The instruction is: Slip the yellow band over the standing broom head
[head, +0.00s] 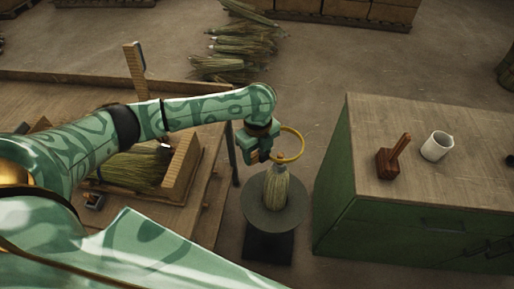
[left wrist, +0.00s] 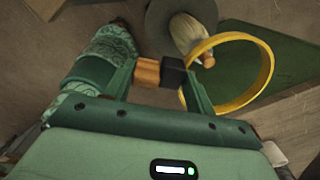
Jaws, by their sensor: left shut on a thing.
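The yellow band (head: 301,146) is a round ring held out to the right of my left gripper (head: 262,156). In the left wrist view the gripper (left wrist: 172,74) is shut on the near side of the band (left wrist: 269,70). The straw broom head (head: 277,188) stands upright on a round grey plate (head: 254,217). The band is above the broom head's top and a little to its right in the head view. My right gripper is out of view.
A green cabinet (head: 333,193) stands close on the right, with a wooden tool (head: 388,160) and a white mug (head: 437,146) on top. A wooden workbench (head: 205,185) with a straw-filled box is on the left. Straw bundles (head: 240,45) lie on the floor behind.

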